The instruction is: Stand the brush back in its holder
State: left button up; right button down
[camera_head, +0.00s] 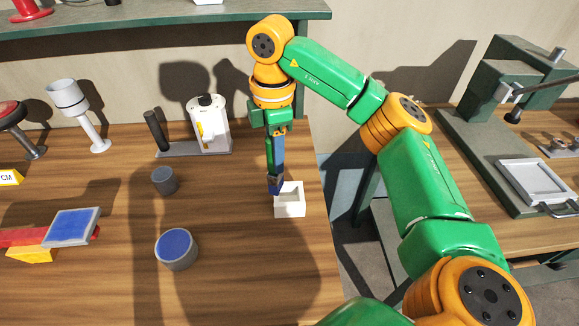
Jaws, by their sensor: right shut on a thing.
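The white square holder (290,208) stands on the wooden table near its right edge, its open top facing up. My right gripper (273,178) points straight down at the holder's back left corner. It is shut on the blue brush (278,157), which looks roughly upright and is partly hidden by the fingers. The brush's lower end overlaps the holder's left rim in the picture; I cannot tell whether it is inside the opening or just above or behind it. My left gripper is not in view.
A grey pot with a blue top (176,248) and a small grey cylinder (164,181) stand to the left. A white dispenser (209,125) stands behind. A blue-topped block (71,228) lies far left. A green press (510,80) stands on the right table, across a gap.

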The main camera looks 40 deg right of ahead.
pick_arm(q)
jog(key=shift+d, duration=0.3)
pick_arm(e)
jog(key=w+d+f, duration=0.1)
jog(key=d+f, duration=0.3)
jog(key=f, duration=0.4)
jog(key=shift+w+d+f, duration=0.2)
jog(key=shift+f, duration=0.1)
jog(key=shift+f, duration=0.1)
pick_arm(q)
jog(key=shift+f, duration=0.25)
pick_arm(e)
jog(key=shift+f, duration=0.5)
jog(key=c, duration=0.5)
grip_release()
